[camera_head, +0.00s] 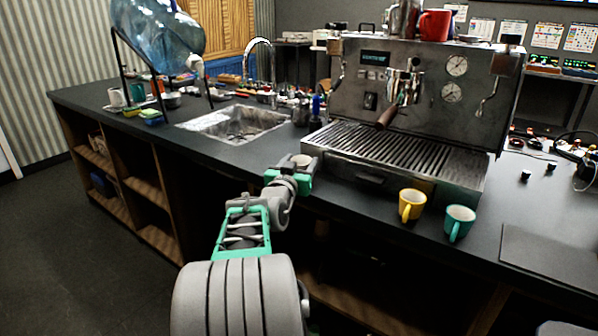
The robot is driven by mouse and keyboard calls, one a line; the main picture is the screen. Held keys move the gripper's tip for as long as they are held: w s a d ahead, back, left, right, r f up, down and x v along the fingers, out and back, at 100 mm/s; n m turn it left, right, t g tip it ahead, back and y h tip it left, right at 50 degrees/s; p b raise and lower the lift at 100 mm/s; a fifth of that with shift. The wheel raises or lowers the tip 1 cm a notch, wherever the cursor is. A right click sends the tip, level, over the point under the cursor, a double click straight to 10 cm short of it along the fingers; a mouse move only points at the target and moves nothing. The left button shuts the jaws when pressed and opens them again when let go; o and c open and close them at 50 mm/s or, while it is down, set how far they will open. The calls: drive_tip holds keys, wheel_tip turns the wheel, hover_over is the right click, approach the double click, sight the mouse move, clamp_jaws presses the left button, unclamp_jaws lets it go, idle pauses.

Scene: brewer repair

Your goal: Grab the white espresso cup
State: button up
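A small whitish cup (116,97) stands at the far left end of the dark counter, beside a teal one; it is too small to tell whether it is an espresso cup. My gripper (303,162) is at the end of my grey and green arm, near the counter's front edge, left of the espresso machine's drip tray. It is far from the whitish cup. A pale round shape shows at the gripper's end; I cannot tell whether it is a held thing or part of the gripper. The fingers cannot be made out.
A yellow mug (411,204) and a teal mug (459,222) stand before the espresso machine (420,85). A red mug (434,25) is on top of it. A sink (234,124) lies behind my gripper. A large water bottle (158,32) stands on a rack at left.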

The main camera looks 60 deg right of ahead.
drive_tip(key=c, duration=1)
drive_tip(key=shift+r, duration=0.1)
